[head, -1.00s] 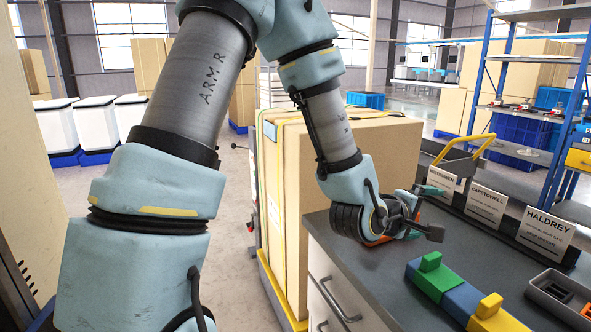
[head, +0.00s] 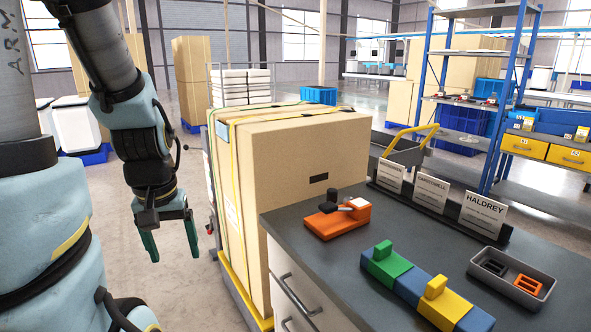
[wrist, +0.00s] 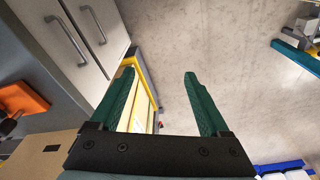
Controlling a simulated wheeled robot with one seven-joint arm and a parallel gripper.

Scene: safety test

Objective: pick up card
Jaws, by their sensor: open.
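Three white cards with black print stand in a row in a dark holder on the grey counter (head: 300,232). The nearest card (head: 484,216) reads HALDREY. The middle card (head: 431,191) and the far card (head: 391,174) are too small to read surely. My gripper (head: 173,257) hangs pointing down, left of the counter and the large carton, over the floor. Its green fingers are apart with nothing between them. The wrist view shows the open fingers (wrist: 158,75) above floor and a yellow-edged cart; no card shows there.
An orange device (head: 335,222) with a black knob sits on the counter. In front are a green, blue and yellow block fixture (head: 415,285) and a grey tray (head: 481,270) holding black and orange parts. The large carton (head: 310,155) stands between gripper and counter.

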